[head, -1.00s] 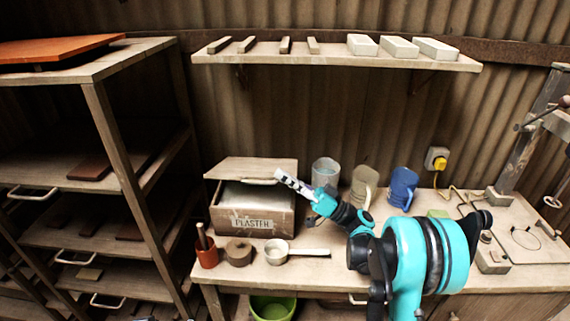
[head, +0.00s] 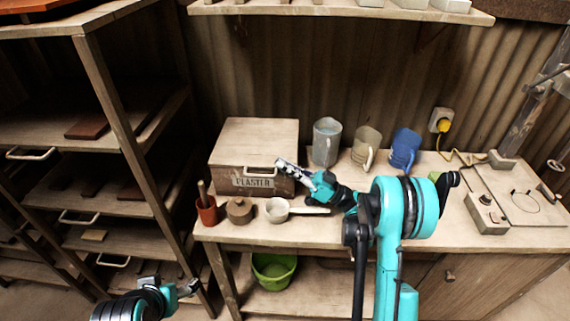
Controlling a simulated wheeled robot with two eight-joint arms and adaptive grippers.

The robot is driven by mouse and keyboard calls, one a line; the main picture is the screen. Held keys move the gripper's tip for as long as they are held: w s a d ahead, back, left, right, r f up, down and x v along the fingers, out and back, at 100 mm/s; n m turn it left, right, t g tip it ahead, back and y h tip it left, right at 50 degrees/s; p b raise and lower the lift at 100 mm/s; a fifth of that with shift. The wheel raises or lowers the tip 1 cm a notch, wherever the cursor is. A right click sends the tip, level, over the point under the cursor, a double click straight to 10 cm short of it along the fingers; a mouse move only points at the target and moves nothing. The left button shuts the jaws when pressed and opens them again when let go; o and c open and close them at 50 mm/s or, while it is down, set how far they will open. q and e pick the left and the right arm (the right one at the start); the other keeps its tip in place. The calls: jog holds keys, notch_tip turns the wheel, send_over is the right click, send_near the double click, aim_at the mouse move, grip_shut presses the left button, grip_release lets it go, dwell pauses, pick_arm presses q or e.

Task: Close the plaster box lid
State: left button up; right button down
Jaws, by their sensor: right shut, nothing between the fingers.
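The wooden plaster box (head: 230,181), with a label reading PLASTER on its front, stands on the workbench. Its lid (head: 256,140) lies flat over the top, and the inside is hidden. The lid's handle (head: 262,171) shows at the front edge. My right gripper (head: 282,163) is shut and empty at the box's front right; I cannot tell whether it touches the box. My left gripper (head: 188,288) is low at the lower left, away from the bench, and its finger state is unclear.
A red-brown cup (head: 207,211), a round brown container (head: 239,210) and a pale ladle (head: 277,210) stand in front of the box. Several jugs, including a blue one (head: 404,149), stand to its right. A shelving rack (head: 120,120) is on the left.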

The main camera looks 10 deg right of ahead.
notch_tip(320, 180, up, 10)
jog(key=s+a+f+m+g+h, duration=0.2)
jog(key=s+a+f+m+h, duration=0.5)
jog(key=a+h, duration=0.25)
jog(key=s+d+f+m+h, duration=0.2)
jog(key=s+d+f+h, duration=0.4)
jog(key=s, duration=0.2)
jog(key=s+d+f+m+h, duration=0.2)
jog(key=s+d+f+h, duration=0.4)
jog(key=s, duration=0.3)
jog(key=shift+s+d+f+h, duration=0.25)
jog(key=shift+s+d+h, duration=0.1)
jog(key=shift+d, duration=0.45)
